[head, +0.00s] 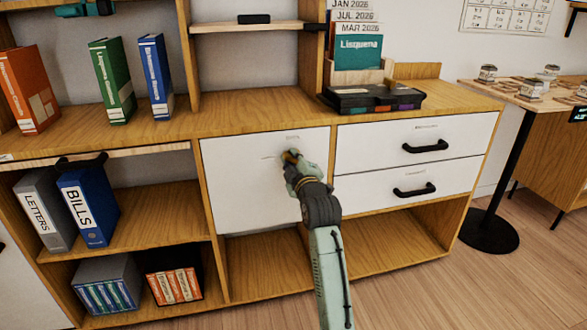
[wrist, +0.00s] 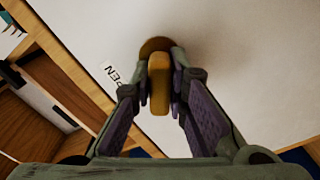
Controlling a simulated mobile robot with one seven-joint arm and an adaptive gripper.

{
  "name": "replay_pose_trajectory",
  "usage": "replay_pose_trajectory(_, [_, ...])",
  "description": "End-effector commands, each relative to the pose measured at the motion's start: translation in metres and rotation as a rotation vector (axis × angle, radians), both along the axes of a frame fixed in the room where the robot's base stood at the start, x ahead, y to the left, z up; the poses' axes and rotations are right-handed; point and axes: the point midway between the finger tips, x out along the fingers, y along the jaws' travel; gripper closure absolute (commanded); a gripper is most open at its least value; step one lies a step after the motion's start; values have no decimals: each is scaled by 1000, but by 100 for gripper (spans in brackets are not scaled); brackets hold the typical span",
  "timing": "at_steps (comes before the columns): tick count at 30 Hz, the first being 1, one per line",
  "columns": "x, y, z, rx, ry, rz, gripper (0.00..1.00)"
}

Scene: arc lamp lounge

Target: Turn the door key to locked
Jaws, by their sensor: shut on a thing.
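The brass door key (wrist: 159,86) stands out from a white cabinet door, with a round brass plate behind it in the wrist view. My gripper (wrist: 160,88) is shut on the key, one finger on each side of its bow. A label (wrist: 113,74) on the door to the left of the key shows letters ending in "PEN". In the head view the white door (head: 236,190) is closed in the middle of the cabinet. My gripper (head: 293,162) reaches the door's upper right area, and only a little of the key shows there.
Two white drawers with black handles (head: 425,146) are to the right of the door. Shelves at left hold binders, including a blue "BILLS" binder (head: 89,207). A black tray (head: 372,97) and more binders (head: 112,80) stand on the cabinet top. The floor in front (head: 430,290) is clear.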

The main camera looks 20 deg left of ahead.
Motion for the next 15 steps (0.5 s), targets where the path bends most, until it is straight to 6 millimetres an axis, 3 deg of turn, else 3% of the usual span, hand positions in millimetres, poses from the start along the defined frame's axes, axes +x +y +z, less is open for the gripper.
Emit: replay_pose_trajectory(15, [-1,1,-5,-340,-231,0,100])
